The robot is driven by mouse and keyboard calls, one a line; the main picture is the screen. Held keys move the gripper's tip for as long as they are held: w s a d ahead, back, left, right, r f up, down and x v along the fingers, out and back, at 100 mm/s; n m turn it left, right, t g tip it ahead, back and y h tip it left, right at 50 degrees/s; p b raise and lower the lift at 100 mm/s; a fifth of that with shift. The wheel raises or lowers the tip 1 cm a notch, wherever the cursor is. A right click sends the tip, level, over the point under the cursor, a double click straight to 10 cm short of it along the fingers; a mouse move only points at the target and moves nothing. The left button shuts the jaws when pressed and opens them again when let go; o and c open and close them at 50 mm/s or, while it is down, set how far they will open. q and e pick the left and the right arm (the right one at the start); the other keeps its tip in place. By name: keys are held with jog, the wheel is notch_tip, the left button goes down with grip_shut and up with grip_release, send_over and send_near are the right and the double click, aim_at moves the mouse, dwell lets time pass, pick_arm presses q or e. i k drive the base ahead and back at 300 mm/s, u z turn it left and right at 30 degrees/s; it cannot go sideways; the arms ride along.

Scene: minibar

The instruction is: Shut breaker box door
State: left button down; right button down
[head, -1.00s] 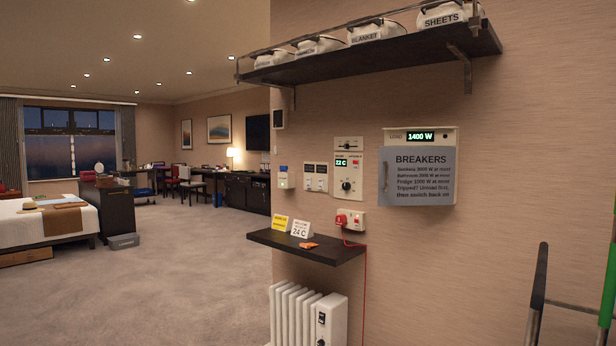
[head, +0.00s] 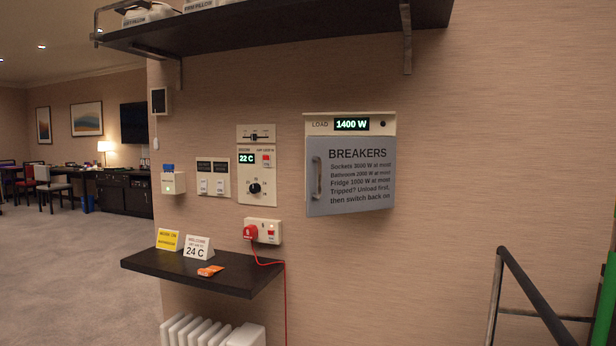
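The breaker box (head: 313,125) is on the wall at the middle right of the head view, with a lit "1400 W" load display on its top strip. Its grey door (head: 350,190) carries the "BREAKERS" text and covers the front of the box below the display. A vertical bar handle (head: 317,178) is at the door's left side. The door's lower edge slants, lower on the left. I cannot tell whether the door is flush or slightly ajar. The switches behind it are hidden. Neither of my grippers is in view.
A dark shelf (head: 290,28) overhangs above. A small ledge (head: 200,275) with cards juts out at lower left, above a white radiator (head: 205,332). A red cord (head: 285,300) hangs from a socket. Dark rails (head: 530,290) stand at lower right. Wall beside the box is clear.

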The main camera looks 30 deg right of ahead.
aim_at(344, 175)
jog(key=z, duration=0.7)
jog(key=i, duration=0.85)
jog(key=z, duration=1.2)
jog(key=i, duration=0.2)
jog(key=z, duration=0.2)
